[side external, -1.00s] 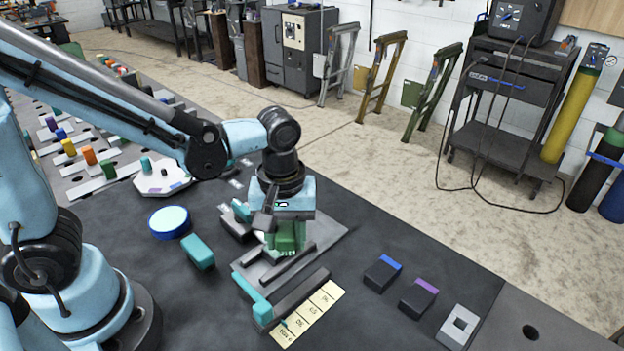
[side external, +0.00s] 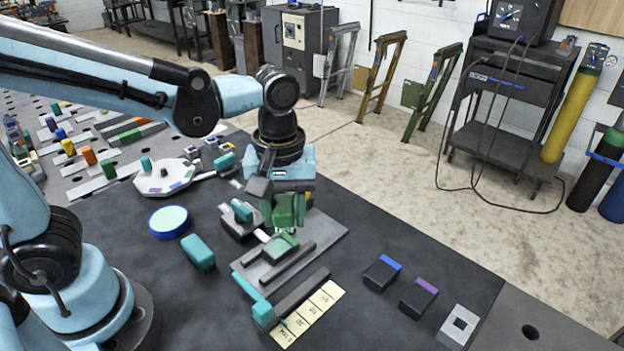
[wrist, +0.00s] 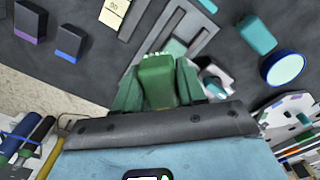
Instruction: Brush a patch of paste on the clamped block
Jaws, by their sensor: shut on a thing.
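My gripper (side external: 285,208) is shut on a green brush (wrist: 158,80), whose pale bristle edge shows between the green fingers in the wrist view. The brush is raised above and slightly behind the clamped block (side external: 281,246), apart from it. The green block sits in a grey fixture (side external: 325,237) with dark rails; in the wrist view the block (wrist: 175,48) shows just beyond the bristles. A clamp with a teal handle (side external: 241,211) stands at the block's left. A round blue-rimmed pot with pale teal contents (side external: 169,221) stands farther left. I cannot tell paste from block colour.
A teal block (side external: 198,252) lies near the pot. A labelled cream strip (side external: 308,315) lies in front of the fixture. Blue-topped (side external: 382,273) and purple-topped (side external: 418,298) dark blocks and a grey square piece (side external: 458,325) lie right. A white tray (side external: 150,184) stands at back left.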

